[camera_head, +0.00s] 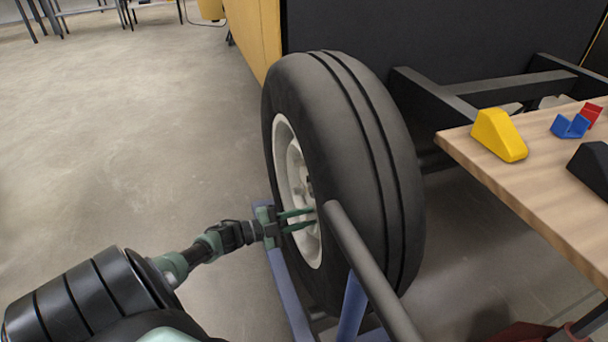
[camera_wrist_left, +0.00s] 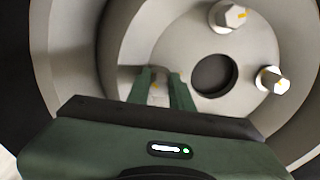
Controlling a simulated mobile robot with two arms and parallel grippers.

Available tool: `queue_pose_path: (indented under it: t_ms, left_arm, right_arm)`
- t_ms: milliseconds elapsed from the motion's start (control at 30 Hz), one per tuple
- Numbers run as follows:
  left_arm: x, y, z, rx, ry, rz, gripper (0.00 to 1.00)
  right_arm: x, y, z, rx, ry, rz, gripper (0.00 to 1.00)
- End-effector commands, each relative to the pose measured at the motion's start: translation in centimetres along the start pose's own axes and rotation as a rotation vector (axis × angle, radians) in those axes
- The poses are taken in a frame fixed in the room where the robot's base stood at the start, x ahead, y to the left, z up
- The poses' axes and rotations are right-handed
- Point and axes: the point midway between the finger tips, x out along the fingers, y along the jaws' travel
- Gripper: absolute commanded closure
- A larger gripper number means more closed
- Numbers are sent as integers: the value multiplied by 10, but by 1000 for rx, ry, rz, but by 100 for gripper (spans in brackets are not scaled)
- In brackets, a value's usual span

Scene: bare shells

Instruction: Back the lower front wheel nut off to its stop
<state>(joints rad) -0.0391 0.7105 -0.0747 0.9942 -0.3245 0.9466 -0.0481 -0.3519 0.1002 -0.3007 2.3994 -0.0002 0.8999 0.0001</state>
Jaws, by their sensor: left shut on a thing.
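The wheel has a black tyre (camera_head: 375,150) and a pale rim (camera_head: 283,150), and it stands upright in the middle of the head view. My left gripper (camera_head: 311,217) reaches into the rim's hollow from the left. In the left wrist view its two green fingers (camera_wrist_left: 163,88) are shut on a wheel nut (camera_wrist_left: 157,89) with an orange mark. Two more silver nuts, one at the top (camera_wrist_left: 228,17) and one at the right (camera_wrist_left: 272,80), stand free around the dark centre hole (camera_wrist_left: 214,75). The head view hides the held nut. My right gripper is out of view.
A blue stand (camera_head: 290,295) and a grey bar (camera_head: 370,275) are close to the wheel. A wooden table (camera_head: 545,195) at the right holds a yellow block (camera_head: 499,135), a blue piece (camera_head: 570,126) and a black block (camera_head: 592,168).

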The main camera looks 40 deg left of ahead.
Motion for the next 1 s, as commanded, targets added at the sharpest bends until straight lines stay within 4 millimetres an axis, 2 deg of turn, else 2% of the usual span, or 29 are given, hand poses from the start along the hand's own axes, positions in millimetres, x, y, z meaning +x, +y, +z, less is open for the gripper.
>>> queue_pose_path:
  t_ms: [33, 67, 100, 133, 467, 567, 800, 1000]
  left_arm:
    - [-1, 1, 0, -2, -1, 1, 100]
    - [-1, 1, 0, -2, -1, 1, 70]
    - [-1, 1, 0, -2, -1, 1, 59]
    - [-1, 1, 0, -1, -1, 1, 57]
    - [-2, 0, 0, 0, 0, 1, 57]
    - [-12, -1, 0, 0, -2, 2, 57]
    - [-54, 0, 0, -1, -4, 4, 57]
    - [-76, 0, 0, 0, -2, 1, 57]
  right_arm:
    - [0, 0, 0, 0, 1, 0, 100]
    - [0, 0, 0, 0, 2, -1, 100]
    - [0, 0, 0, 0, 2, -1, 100]
    - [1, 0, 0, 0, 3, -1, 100]
    - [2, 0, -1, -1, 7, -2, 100]
    - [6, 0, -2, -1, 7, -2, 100]
    - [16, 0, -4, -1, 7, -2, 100]
    - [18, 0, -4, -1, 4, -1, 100]
